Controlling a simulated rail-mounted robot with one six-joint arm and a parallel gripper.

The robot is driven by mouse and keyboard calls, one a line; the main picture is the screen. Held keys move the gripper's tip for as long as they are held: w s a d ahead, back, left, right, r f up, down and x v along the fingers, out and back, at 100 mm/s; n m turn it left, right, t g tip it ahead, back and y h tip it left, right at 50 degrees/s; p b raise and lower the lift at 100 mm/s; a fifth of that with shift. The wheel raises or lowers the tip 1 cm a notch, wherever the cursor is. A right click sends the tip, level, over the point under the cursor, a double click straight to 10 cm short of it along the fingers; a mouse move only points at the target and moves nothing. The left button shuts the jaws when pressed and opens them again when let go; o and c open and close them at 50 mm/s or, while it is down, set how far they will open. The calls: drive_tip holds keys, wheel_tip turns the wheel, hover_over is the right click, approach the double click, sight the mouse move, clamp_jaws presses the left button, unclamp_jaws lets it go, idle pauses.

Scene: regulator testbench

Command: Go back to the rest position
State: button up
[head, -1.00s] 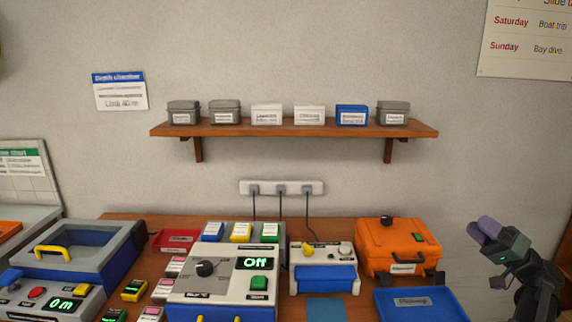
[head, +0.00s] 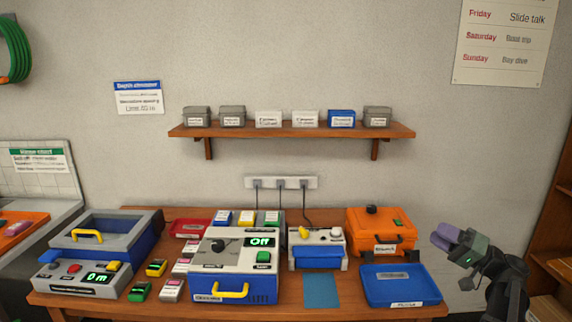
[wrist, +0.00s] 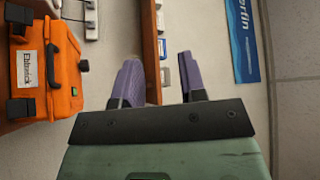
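My gripper (head: 449,238) is at the right of the head view, raised beside the bench, right of the orange case (head: 378,235) and the blue tray (head: 400,287). In the wrist view my gripper (wrist: 160,75) shows two purple fingers spread apart with nothing between them. The wrist view is turned sideways; the orange case (wrist: 45,75) shows at its left, clear of the fingers.
The wooden bench (head: 350,310) holds a test unit (head: 235,262) reading "Off", a blue tank unit (head: 105,240) and several small coloured boxes. A wall shelf (head: 290,131) bears several boxes. A shelving unit (head: 552,240) stands at the right edge.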

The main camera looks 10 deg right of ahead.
drive_tip(key=w+a+f+g+h, duration=0.15)
drive_tip(key=a+f+g, duration=0.3)
drive_tip(key=a, duration=0.45)
drive_tip(key=w+a+f+n+g+h, duration=0.1)
drive_tip(key=a+f+g+h, duration=0.15)
drive_tip(key=a+f, duration=0.45)
drive_tip(key=w+a+f+g+h, duration=0.1)
drive_tip(key=w+a+f+g, duration=0.2)
drive_tip(key=a, duration=0.8)
drive_tip(key=s+a+f+n+g+h, duration=0.3)
drive_tip(key=s+a+f+g+h, duration=0.2)
drive_tip(key=s+a+f+h, duration=0.3)
wheel_tip(320, 180, down, 10)
drive_tip(key=s+a+h+b, duration=0.1)
drive_tip(key=s+b, duration=0.2)
drive_tip(key=b, duration=0.8)
wheel_tip(320, 180, up, 18)
drive_tip(key=p, duration=1.8)
wheel_tip(320, 180, down, 50)
drive_tip(key=b, duration=4.9)
drive_tip(key=shift+r+g, duration=0.2)
drive_tip(key=shift+g, duration=0.1)
